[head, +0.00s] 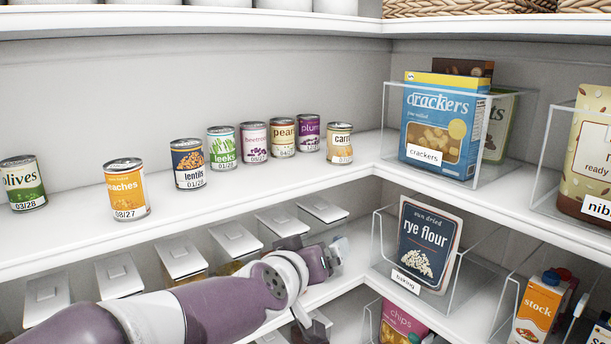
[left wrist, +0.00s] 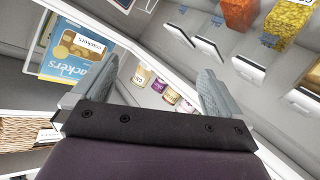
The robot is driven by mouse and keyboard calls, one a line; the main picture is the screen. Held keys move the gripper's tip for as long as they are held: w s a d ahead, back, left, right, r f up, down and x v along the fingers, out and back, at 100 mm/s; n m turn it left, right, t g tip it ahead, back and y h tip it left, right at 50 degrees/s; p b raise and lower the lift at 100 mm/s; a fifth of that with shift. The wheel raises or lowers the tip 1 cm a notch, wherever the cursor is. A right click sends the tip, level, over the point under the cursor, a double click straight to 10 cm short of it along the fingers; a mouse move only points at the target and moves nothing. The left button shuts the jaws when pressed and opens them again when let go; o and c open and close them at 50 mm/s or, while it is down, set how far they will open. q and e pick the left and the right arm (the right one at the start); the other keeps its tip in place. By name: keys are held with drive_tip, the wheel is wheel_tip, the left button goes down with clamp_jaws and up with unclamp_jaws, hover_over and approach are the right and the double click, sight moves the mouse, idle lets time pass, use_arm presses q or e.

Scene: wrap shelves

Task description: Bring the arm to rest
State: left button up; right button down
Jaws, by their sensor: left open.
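My left arm (head: 230,301) comes in from the lower left of the head view and reaches across the front of the shelves. My left gripper (head: 338,252) is at its far end, near the inner corner, just below the shelf with the cans. In the left wrist view the two fingers of the left gripper (left wrist: 160,75) are spread apart, with nothing held between them. Several cans (left wrist: 165,92) show beyond the gap. My right gripper is not in view.
Cans such as the peaches can (head: 127,190) and carrot can (head: 340,143) stand on the shelf above the arm. Lidded containers (head: 180,258) line the shelf behind it. Clear bins hold a crackers box (head: 440,120) and rye flour (head: 427,240) at right.

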use_arm(q)
drive_tip(key=s+a+f+m+g+y+b, duration=0.1)
drive_tip(key=s+a+f+g+b, duration=0.2)
drive_tip(key=f, duration=0.6)
drive_tip(key=s+a+f+g+y, duration=0.15)
drive_tip(key=s+f, duration=0.25)
drive_tip(key=f, duration=0.4)
drive_tip(key=s+a+f+m+g+b, duration=0.1)
drive_tip(key=s+a+f+g+b, duration=0.2)
drive_tip(key=f, duration=0.6)
drive_tip(key=s+a+f+n+g+y+b, duration=0.1)
drive_tip(key=s+a+f+g+b, duration=0.3)
drive_tip(key=s+a+f, duration=0.7)
wheel_tip(320, 180, down, 4)
drive_tip(key=shift+s+a+r+y+b, duration=0.1)
drive_tip(key=shift+s+a+y+b, duration=0.25)
drive_tip(key=shift+y+b, duration=0.55)
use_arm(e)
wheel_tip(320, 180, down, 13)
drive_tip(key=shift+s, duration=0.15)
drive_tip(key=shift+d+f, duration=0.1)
use_arm(q)
drive_tip(key=shift+w+a, duration=0.1)
drive_tip(key=shift+w, duration=0.05)
drive_tip(key=shift+w, duration=0.1)
